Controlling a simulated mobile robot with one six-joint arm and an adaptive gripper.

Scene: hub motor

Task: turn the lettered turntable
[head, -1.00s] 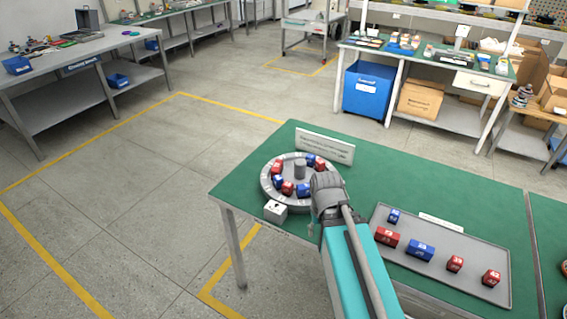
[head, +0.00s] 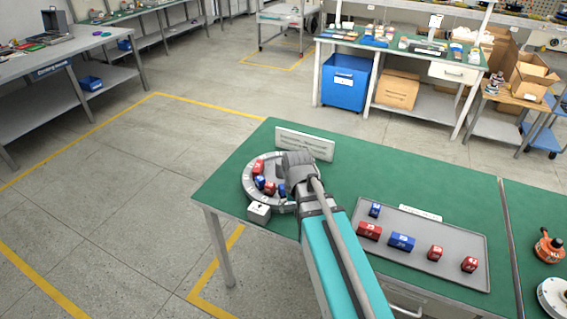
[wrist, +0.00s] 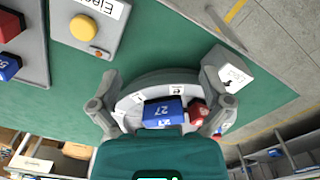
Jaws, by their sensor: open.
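The round grey turntable (head: 249,194) stands at the left end of the green table in the head view. Red and blue blocks sit on it, and its right part is hidden by my arm. My gripper (head: 294,170) is over the turntable's right side; its fingertips are hidden there. In the wrist view my gripper (wrist: 160,108) is open, its fingers wide apart on both sides of the turntable's rim (wrist: 158,80). A blue block (wrist: 163,112) marked 27 and a red block (wrist: 198,111) show between the fingers. I cannot tell whether the fingers touch anything.
A small white box (head: 258,211) stands at the turntable's front edge. A white sign plate (head: 305,144) stands behind it. A grey tray (head: 455,275) with several red and blue blocks lies to the right. A yellow button (wrist: 83,27) shows in the wrist view. Green tabletop between is clear.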

